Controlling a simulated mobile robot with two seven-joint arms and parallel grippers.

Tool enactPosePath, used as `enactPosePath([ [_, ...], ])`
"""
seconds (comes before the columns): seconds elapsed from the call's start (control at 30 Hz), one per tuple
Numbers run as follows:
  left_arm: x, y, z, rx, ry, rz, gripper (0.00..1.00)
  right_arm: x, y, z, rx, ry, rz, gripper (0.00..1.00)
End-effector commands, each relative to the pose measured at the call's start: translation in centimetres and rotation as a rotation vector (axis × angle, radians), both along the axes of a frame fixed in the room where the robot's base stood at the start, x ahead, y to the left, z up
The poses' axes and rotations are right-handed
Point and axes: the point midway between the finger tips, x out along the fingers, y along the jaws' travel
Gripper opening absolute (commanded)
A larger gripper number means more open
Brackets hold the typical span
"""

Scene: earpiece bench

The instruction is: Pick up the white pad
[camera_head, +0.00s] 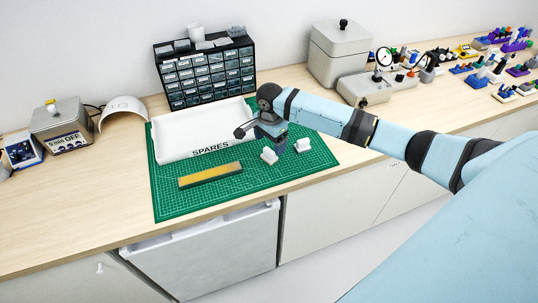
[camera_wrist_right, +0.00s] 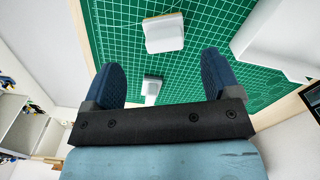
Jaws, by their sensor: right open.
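Two small white pieces lie on the green cutting mat (camera_head: 318,158). One white piece (camera_head: 269,155) is left of my right gripper (camera_head: 284,146) and the other white piece (camera_head: 303,145) is right of it. I cannot tell which is the white pad. In the right wrist view, a larger-looking white block (camera_wrist_right: 164,34) with a thin brownish edge lies beyond the fingertips. A smaller-looking white piece (camera_wrist_right: 152,88) shows between the open, empty fingers (camera_wrist_right: 161,62). My right gripper points down over the mat. My left gripper is not in view.
A white tray marked SPARES (camera_head: 180,125) stands on the mat, left of the gripper. A yellow-topped dark bar (camera_head: 210,175) lies in front of it. A dark drawer cabinet (camera_head: 205,72) stands behind. The mat's front right is clear.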

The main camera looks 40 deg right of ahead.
Motion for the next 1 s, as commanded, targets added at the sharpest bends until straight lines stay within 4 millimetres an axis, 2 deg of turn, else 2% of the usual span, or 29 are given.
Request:
enactPosePath([
  [0.1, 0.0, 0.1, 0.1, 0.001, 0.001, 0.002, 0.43, 0.0, 0.0, -1.2, -0.001, 0.0, 0.001, 0.83],
  [0.27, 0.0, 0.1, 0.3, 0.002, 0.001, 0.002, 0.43, 0.1, -0.1, -2.2, -0.001, 0.0, 0.001, 0.83],
  [0.5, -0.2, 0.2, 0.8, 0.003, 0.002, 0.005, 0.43, 0.5, -0.1, -5.8, -0.001, 0.0, 0.001, 0.83],
  [0.6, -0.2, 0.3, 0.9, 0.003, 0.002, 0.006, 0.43, 0.5, -0.1, -6.6, -0.001, -0.001, 0.001, 0.83],
  [0.87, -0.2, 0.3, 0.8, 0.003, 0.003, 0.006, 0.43, 0.5, -0.1, -6.9, -0.001, -0.002, 0.002, 0.83],
  [1.0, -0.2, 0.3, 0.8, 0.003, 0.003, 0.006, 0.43, 0.5, -0.1, -6.9, -0.001, -0.002, 0.002, 0.51],
])
